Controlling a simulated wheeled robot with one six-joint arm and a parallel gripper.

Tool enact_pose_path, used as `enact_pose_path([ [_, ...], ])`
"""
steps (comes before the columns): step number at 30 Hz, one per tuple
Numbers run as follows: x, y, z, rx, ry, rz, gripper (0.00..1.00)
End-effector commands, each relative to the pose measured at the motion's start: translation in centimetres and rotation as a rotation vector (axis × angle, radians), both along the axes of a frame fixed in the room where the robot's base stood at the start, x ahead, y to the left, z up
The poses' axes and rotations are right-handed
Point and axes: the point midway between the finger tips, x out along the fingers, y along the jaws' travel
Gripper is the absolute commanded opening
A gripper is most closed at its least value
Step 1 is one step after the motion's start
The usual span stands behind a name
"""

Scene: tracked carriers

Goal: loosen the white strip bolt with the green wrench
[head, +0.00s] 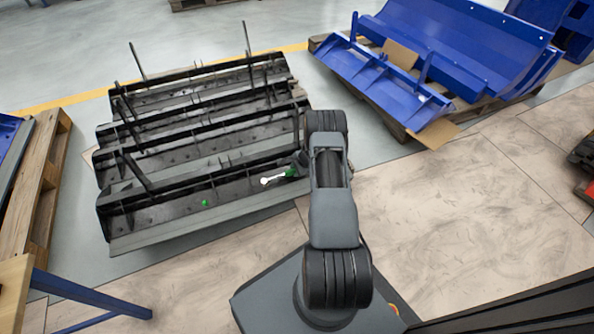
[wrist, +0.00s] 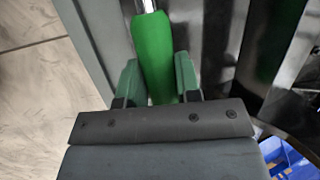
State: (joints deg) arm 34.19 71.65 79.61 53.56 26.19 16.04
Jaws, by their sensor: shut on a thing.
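The green wrench has a green handle (head: 291,173) and a pale metal shaft and head that point left over the black carrier. In the wrist view, its green handle (wrist: 153,50) runs between the two green fingers of my gripper (wrist: 158,82), with the metal shaft at the top edge. My gripper (head: 298,165) is shut on the handle, above the right front part of the carrier. I cannot make out the white strip bolt apart from the pale wrench head. A small green spot (head: 205,203) shows on the carrier's front beam.
The black carrier (head: 150,215) has several long ribs and upright rods. A blue carrier (head: 455,50) on a wooden pallet stands at the back right. Another wooden pallet (head: 40,190) is at the left. The floor (head: 480,230) at the right is clear.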

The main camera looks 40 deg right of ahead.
Motion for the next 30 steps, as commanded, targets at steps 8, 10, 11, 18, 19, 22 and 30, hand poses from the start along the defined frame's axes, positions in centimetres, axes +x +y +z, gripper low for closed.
enact_pose_path([
  [8,0.8,-0.1,0.2,-0.016,0.001,0.047,0.00],
  [10,1.0,-0.1,0.3,-0.021,0.003,0.065,0.00],
  [11,1.1,-0.1,0.4,-0.023,0.004,0.071,0.00],
  [18,1.4,-0.2,0.5,-0.033,0.007,0.094,0.00],
  [19,1.4,-0.2,0.5,-0.033,0.007,0.094,0.00],
  [22,1.4,-0.2,0.5,-0.033,0.007,0.094,0.00],
  [30,1.7,-0.2,0.6,-0.036,0.008,0.111,0.00],
])
